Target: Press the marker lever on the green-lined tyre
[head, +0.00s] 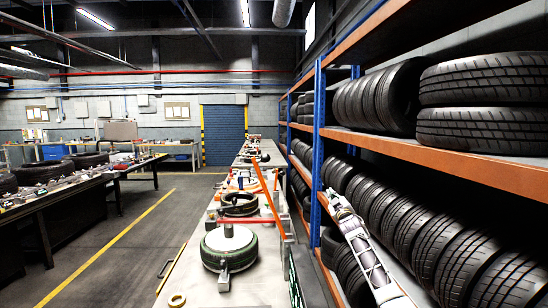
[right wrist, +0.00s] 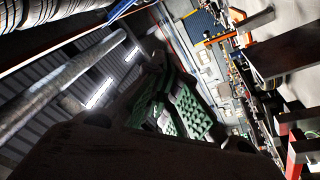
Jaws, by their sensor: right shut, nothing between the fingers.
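The green-lined tyre (head: 229,260) lies flat on the near part of the conveyor in the head view, with a pale disc on top and a green line around its side. A small grey upright part (head: 224,278) stands at its front, perhaps the marker lever. My right gripper (head: 333,197) is at the end of the raised arm, right of the conveyor and in front of the shelves, well apart from the tyre. In the right wrist view its green-padded fingers (right wrist: 183,118) are shut and empty. My left gripper is not in view.
Another tyre (head: 240,204) lies farther along the conveyor (head: 257,290). A tall tyre rack (head: 317,130) is close on the right.

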